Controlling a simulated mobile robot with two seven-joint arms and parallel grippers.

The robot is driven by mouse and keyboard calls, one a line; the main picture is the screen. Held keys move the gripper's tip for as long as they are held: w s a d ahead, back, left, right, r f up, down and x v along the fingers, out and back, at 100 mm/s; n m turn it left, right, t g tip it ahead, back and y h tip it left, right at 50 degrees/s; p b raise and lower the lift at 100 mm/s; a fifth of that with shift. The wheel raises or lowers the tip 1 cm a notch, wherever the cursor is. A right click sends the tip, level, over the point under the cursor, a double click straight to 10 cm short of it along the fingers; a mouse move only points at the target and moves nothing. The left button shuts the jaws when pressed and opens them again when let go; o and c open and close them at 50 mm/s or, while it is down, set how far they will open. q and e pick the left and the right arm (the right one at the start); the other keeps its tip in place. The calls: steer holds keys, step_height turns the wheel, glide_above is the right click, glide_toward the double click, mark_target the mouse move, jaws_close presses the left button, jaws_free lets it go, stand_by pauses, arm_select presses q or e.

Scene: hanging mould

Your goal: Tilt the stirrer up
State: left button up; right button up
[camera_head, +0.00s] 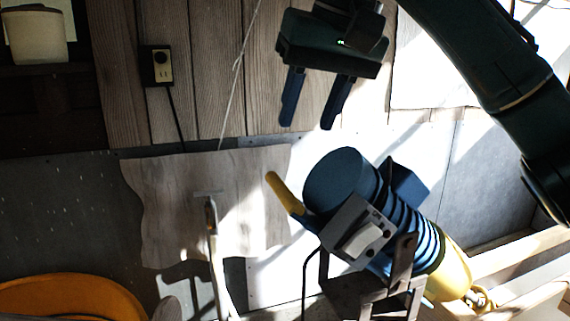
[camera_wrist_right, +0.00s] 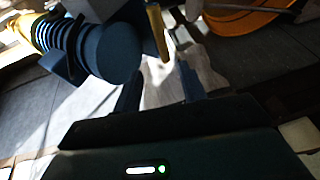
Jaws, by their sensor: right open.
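The stirrer (camera_head: 340,181) appears to be the blue machine with a round drum-like end, a ribbed blue body and a yellow far end, lying tilted on a dark metal bracket (camera_head: 392,298). A yellow handle (camera_head: 283,191) sticks out at its upper left. In the right wrist view the drum end (camera_wrist_right: 108,52) is at upper left, and the yellow handle (camera_wrist_right: 157,30) stands ahead of the fingers. My right gripper (camera_head: 307,112) is open and empty, above and apart from the handle; its fingers also show in the wrist view (camera_wrist_right: 158,88). My left gripper is not in view.
A pale wavy board (camera_head: 165,200) lies left of the stirrer. An orange round container (camera_head: 70,295) is at lower left. A power socket (camera_head: 158,65) with a cord is on the plank wall. Wooden beams (camera_head: 520,265) are at lower right.

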mark_target(283, 184)
steer(key=x, duration=1.1)
steer(key=shift+a+f, duration=0.3)
steer(key=shift+f, duration=0.1)
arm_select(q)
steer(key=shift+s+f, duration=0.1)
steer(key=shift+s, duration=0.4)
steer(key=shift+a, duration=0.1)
arm_select(e)
jaws_close()
